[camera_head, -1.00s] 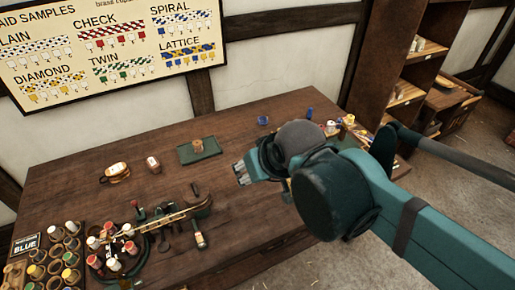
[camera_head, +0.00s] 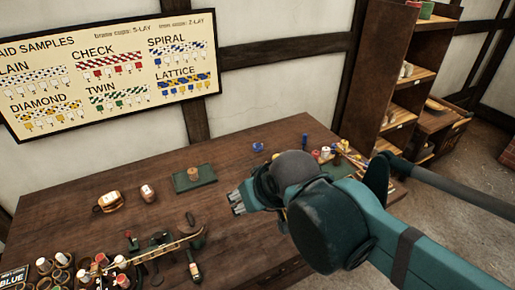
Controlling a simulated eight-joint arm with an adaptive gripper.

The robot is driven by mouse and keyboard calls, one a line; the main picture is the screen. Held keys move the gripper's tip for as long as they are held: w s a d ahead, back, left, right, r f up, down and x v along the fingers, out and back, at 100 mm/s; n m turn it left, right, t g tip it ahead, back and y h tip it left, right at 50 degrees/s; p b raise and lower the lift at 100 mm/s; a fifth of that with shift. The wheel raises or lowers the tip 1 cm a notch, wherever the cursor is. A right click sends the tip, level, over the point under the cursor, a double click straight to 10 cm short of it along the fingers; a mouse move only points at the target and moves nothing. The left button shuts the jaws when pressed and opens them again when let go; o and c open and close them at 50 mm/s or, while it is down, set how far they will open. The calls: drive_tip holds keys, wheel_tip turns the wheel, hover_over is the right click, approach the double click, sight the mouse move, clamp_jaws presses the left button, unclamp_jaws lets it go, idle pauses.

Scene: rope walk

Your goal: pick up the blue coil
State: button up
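A small blue item (camera_head: 258,147), which looks like a coil, lies near the back edge of the wooden table (camera_head: 110,232). A second, upright blue item (camera_head: 304,140) stands to its right; both are too small to make out fully. My gripper (camera_head: 237,203) is over the table, nearer the front than the blue items and apart from them. Its fingers point left and look empty, but their opening is unclear. My arm hides part of the table's right side.
A green tray (camera_head: 181,187) holding a tan spool (camera_head: 193,173) lies left of my gripper. A tan coil (camera_head: 109,202) and a small jar (camera_head: 148,193) sit farther left. Tools and several bobbins crowd the front left. Small pots (camera_head: 325,153) stand at the back right. A shelf (camera_head: 392,100) rises behind.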

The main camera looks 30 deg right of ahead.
drive_tip(key=shift+o, duration=0.3)
drive_tip(key=w+d+r+m+g+h, duration=0.1)
drive_tip(key=w+d+r, duration=0.1)
drive_tip(key=w, duration=0.5)
drive_tip(key=w+d+r+m, duration=0.1)
drive_tip(key=w+d+r, duration=0.15)
drive_tip(key=w, duration=0.35)
drive_tip(key=m+g+h, duration=0.3)
drive_tip(key=m, duration=0.5)
hover_over(258, 147)
drive_tip(key=a, duration=0.2)
wheel_tip(258, 147, down, 27)
drive_tip(key=shift+s+a+r, duration=0.1)
drive_tip(key=shift+s+r, duration=0.05)
drive_tip(key=shift+s, duration=0.1)
drive_tip(key=shift+x, duration=1.35)
